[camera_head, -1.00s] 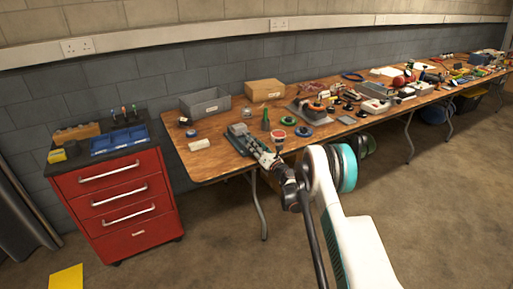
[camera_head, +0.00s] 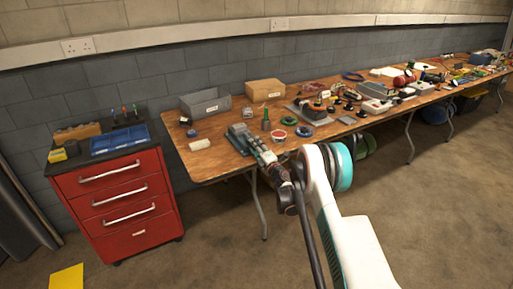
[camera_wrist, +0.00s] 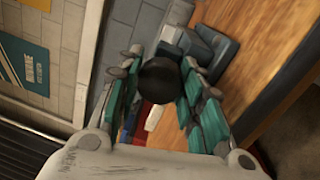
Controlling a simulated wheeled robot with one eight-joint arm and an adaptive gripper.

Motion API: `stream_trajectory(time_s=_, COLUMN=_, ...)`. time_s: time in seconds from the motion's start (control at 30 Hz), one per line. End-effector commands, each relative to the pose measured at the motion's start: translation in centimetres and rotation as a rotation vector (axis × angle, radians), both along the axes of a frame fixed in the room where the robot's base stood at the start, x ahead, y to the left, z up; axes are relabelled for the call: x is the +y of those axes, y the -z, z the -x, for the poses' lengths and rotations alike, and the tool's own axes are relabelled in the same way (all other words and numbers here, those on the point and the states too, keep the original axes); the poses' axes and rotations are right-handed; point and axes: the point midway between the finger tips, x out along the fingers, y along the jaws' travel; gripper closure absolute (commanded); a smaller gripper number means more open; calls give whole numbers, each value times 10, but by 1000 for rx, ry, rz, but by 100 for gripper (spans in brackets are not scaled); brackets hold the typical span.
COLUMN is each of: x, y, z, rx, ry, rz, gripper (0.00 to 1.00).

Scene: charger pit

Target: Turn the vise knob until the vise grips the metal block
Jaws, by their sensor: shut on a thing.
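The vise (camera_head: 238,133) is a grey-teal body at the near edge of the wooden table in the head view. It also shows beyond the fingers in the wrist view (camera_wrist: 209,42). Its round black knob (camera_wrist: 158,80) sits between the teal-padded fingers of my gripper (camera_wrist: 160,88), which is shut on it. In the head view my gripper (camera_head: 265,154) reaches to the near end of the vise, and the knob is hidden there. I cannot make out the metal block or the gap between the vise jaws.
The wooden table (camera_head: 215,160) holds a grey bin (camera_head: 206,103), a cardboard box (camera_head: 265,91), a white roll-like piece (camera_head: 200,145) and green and red rings (camera_head: 304,131) close to the vise. A red drawer cabinet (camera_head: 120,205) stands to the left. Floor in front is clear.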

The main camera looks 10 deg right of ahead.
Motion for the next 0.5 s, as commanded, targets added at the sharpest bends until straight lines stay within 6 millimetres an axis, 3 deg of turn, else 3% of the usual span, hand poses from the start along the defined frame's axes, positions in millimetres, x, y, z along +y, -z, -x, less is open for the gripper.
stream_trajectory(time_s=0.5, x=1, y=0, z=0, rx=59, ry=-1, rz=-182, gripper=89)
